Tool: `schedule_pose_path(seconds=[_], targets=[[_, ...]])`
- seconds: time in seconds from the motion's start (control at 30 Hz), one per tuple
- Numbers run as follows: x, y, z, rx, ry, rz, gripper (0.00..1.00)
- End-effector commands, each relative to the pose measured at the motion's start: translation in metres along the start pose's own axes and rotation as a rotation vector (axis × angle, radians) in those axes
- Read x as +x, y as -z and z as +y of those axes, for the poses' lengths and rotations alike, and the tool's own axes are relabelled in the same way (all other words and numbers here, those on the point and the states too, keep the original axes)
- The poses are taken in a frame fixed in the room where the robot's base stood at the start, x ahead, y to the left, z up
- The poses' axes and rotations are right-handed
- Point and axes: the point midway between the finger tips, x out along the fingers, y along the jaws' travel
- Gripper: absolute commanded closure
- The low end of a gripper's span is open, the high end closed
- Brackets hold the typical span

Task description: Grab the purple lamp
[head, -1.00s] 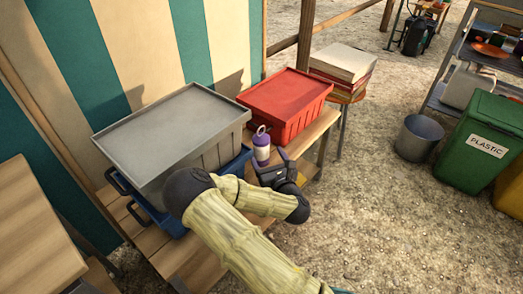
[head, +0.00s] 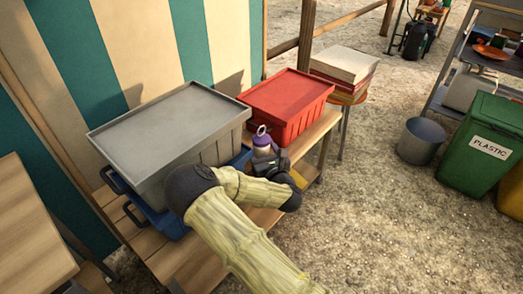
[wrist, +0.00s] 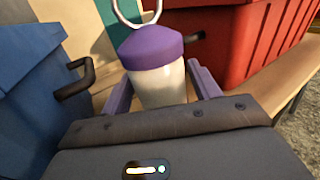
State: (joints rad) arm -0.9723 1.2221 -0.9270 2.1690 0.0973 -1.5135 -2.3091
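The purple lamp has a purple cap, a pale cylindrical body and a metal ring on top. It stands upright on the wooden bench between the grey and red boxes, in the head view (head: 262,139) and in the wrist view (wrist: 155,70). My gripper (head: 264,152) is at the lamp's near side and hides its lower part in the head view. In the wrist view my gripper (wrist: 160,88) is open, with one finger on either side of the lamp body. I cannot tell whether the fingers touch it.
A grey lidded box (head: 170,125) on a blue crate (wrist: 30,90) stands left of the lamp. A red box (head: 287,105) stands close behind and right. Their handles stick out near the lamp. The wooden bench (head: 180,262) has bare planks in front; open gravel lies right.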

Motion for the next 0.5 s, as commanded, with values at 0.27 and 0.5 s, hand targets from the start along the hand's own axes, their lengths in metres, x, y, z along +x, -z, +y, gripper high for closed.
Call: schedule_pose_path(seconds=[0.27, 0.5], targets=[[0.0000, -0.0004, -0.0001, 0.000, 0.000, -0.001, 0.79], [0.0000, -0.0030, -0.0001, 0.000, 0.000, -0.001, 0.79]])
